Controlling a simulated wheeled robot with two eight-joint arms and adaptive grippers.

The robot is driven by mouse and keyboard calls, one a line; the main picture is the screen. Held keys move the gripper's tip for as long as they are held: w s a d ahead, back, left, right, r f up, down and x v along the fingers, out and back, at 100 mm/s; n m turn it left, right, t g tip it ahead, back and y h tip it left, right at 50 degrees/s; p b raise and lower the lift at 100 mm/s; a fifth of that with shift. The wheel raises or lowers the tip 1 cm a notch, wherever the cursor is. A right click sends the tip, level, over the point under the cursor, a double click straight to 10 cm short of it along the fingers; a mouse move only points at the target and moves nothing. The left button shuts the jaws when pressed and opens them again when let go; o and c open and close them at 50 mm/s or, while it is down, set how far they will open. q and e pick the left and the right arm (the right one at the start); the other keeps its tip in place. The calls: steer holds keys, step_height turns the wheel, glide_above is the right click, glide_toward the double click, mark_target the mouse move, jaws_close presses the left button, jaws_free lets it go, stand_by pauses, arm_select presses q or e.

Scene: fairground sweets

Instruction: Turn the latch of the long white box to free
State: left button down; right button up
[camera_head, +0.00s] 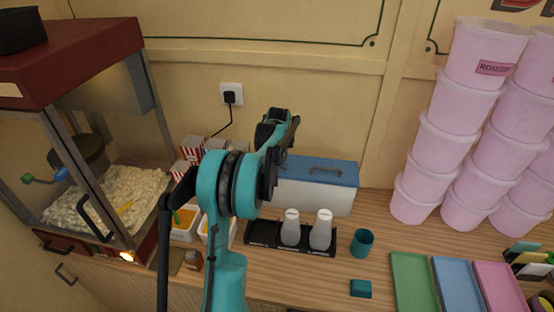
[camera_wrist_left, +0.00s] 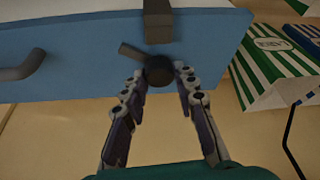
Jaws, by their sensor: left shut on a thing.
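The long white box (camera_head: 315,197) with a blue lid (camera_head: 338,175) stands at the back of the counter, its left end hidden by my left arm in the head view. In the left wrist view the blue lid (camera_wrist_left: 75,62) shows close up, with a round dark latch knob (camera_wrist_left: 158,70) whose short lever points to the upper left, beside a dark strap (camera_wrist_left: 158,20). My left gripper (camera_wrist_left: 160,76) has its fingertips on either side of the knob, shut on it. In the head view the fingers and latch are hidden behind the arm. My right gripper is not in view.
A black rack (camera_head: 262,238) with two white bottles stands in front of the box, beside a teal cup (camera_head: 362,243). Stacked pink tubs (camera_head: 440,145) stand at right, a popcorn machine (camera_head: 85,190) at left.

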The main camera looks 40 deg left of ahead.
arm_select(q)
steer(key=n+g+y, duration=0.1)
steer(key=n, duration=0.2)
steer(key=shift+w+d+n, duration=0.1)
steer(key=shift+n, duration=0.2)
steer(key=shift+n+g, duration=0.6)
steer(key=shift+n, duration=0.9)
steer(key=c, duration=1.2)
jaws_free()
steer(key=shift+r, duration=0.1)
steer(key=v, duration=1.1)
steer(key=shift+d+r, duration=0.3)
steer(key=shift+d, duration=0.05)
